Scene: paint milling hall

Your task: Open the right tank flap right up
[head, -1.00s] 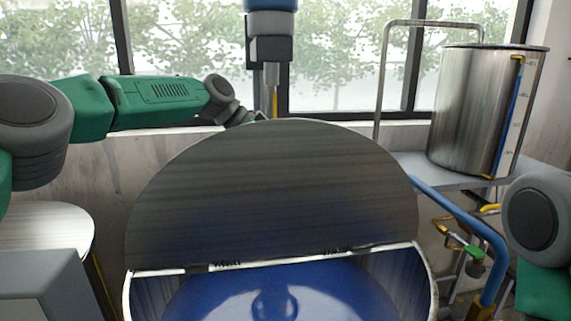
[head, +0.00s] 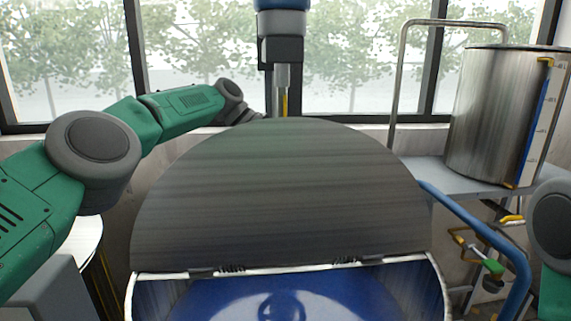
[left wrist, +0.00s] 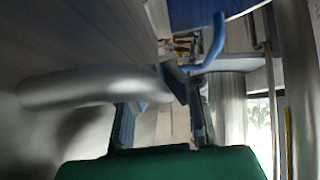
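The tank flap (head: 280,190) is a large half-round brushed-metal plate. It stands raised on its hinges above the open tank (head: 436,285), its straight edge along the hinge line. Blue paint shows inside the tank. My left arm comes in from the left and reaches behind the flap's upper edge, where the flap hides my left gripper. In the left wrist view, my left gripper (left wrist: 163,115) has its dark fingers apart. A curved silver bar (left wrist: 90,88), probably the flap's handle, crosses close to them; I cannot tell whether they touch it. My right gripper is out of view.
A steel container (head: 495,118) with a level scale stands on a grey shelf (head: 440,175) at the right. A blue pipe (head: 490,235) runs below it. A blue-topped machine shaft (head: 282,40) hangs behind the flap, before the windows.

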